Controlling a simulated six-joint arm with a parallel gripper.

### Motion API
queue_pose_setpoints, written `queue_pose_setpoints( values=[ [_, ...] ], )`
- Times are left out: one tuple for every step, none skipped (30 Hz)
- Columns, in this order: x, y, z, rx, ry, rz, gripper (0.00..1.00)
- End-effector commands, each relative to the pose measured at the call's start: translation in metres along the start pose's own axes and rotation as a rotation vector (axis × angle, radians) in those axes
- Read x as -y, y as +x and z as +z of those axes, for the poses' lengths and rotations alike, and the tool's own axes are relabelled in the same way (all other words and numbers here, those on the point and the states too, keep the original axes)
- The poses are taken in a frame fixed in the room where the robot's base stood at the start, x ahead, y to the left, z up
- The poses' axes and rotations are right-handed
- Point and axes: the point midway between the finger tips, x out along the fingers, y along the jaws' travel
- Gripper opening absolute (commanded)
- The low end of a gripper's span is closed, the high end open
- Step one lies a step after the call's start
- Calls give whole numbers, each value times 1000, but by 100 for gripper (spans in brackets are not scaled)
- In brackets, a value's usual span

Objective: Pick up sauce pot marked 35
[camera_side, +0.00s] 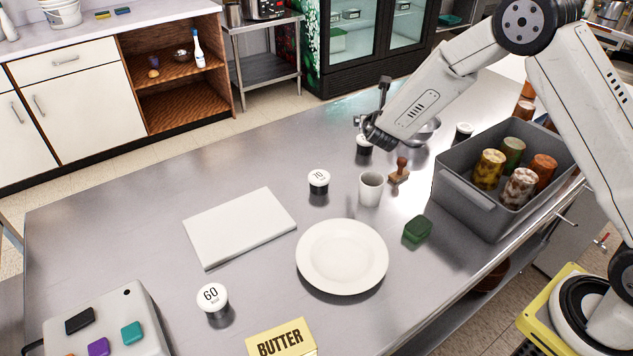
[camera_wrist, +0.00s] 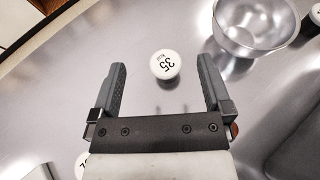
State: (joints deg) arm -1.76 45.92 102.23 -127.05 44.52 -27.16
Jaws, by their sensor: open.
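The sauce pot marked 35 (camera_wrist: 165,65) has a round white lid with black print and shows in the wrist view between and just beyond the fingertips. In the side view a white-lidded dark pot (camera_side: 364,144) stands under my wrist, partly hidden by it; its mark cannot be read there. My gripper (camera_wrist: 161,80) is open and empty, with one finger on each side of the pot and no visible contact.
A metal bowl (camera_wrist: 256,25) stands right of the pot. Pots marked 70 (camera_side: 319,180) and 60 (camera_side: 212,297), a white cup (camera_side: 371,188), a wooden stamp (camera_side: 399,171), a plate (camera_side: 342,256) and a grey bin (camera_side: 466,196) of jars share the steel table. Its far left is clear.

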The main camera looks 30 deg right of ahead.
Motion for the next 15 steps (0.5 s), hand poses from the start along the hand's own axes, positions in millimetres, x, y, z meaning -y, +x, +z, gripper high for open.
queue_pose_setpoints(
  values=[
    [0,0,0,0,0,0,100],
    [0,0,0,0,1,0,100],
    [0,0,0,0,1,0,100],
    [0,0,-1,0,1,0,100],
    [0,1,-2,0,1,0,100],
    [0,1,-3,-1,0,-1,100],
    [0,2,-5,-1,0,-1,100],
    [0,3,-7,-1,0,-1,100],
    [0,4,-9,-1,-1,-1,100],
    [0,5,-11,-1,-1,-1,100],
    [0,6,-14,-1,-2,-1,100],
    [0,8,-18,-1,-1,-2,100],
    [0,9,-21,-2,0,-2,100],
    [0,10,-25,-1,0,-1,100],
    [0,12,-30,-2,-2,-1,100]
  ],
)
